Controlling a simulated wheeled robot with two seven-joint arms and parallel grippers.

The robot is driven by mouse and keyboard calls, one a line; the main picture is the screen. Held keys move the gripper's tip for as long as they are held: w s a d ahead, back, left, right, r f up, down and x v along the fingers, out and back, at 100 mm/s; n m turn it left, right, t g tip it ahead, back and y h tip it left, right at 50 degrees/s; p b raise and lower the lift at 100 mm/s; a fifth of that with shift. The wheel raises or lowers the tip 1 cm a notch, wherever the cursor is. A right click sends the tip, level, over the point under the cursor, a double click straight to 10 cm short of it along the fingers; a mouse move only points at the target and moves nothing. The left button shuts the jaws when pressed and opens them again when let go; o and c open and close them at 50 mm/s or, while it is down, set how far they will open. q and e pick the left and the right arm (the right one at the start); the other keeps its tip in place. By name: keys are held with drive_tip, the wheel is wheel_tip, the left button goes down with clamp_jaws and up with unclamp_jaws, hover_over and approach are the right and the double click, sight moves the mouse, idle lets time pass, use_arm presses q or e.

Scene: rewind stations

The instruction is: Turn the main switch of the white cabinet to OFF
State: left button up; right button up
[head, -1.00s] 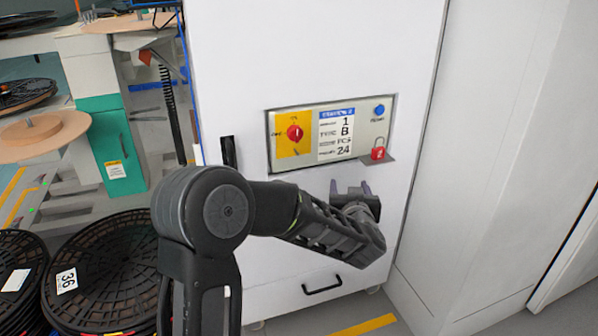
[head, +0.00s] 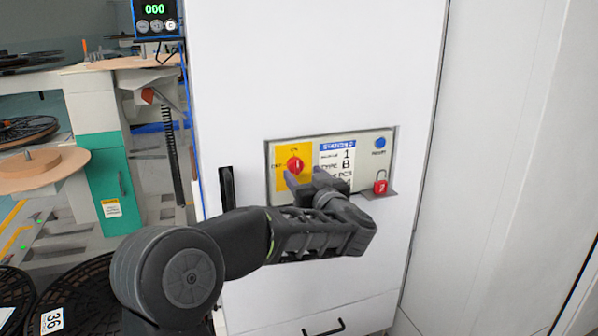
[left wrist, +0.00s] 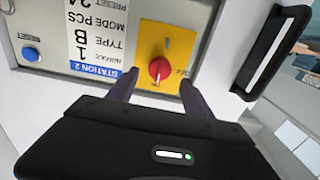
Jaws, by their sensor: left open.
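The white cabinet (head: 310,80) has a recessed control panel. Its main switch is a red round knob (head: 295,165) on a yellow plate (head: 283,183), with ON above it and OFF to its left. The knob's grip looks upright, toward ON. My left gripper (head: 305,178) is open in front of the panel, just below and right of the knob. In the left wrist view, where the panel appears upside down, the knob (left wrist: 159,69) lies between and beyond the two open fingertips (left wrist: 157,88). I cannot tell whether they touch it. My right gripper is not in view.
A blue reset button (head: 380,143) and a red padlock (head: 380,184) on a small ledge are at the panel's right. A black door handle (head: 227,187) stands left of the panel. Black reels (head: 75,300) lie at lower left. A white wall is on the right.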

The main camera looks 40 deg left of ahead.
sight(298, 168)
use_arm(q)
drive_tip(key=x, duration=0.4)
drive_tip(key=shift+c, duration=0.6)
clamp_jaws()
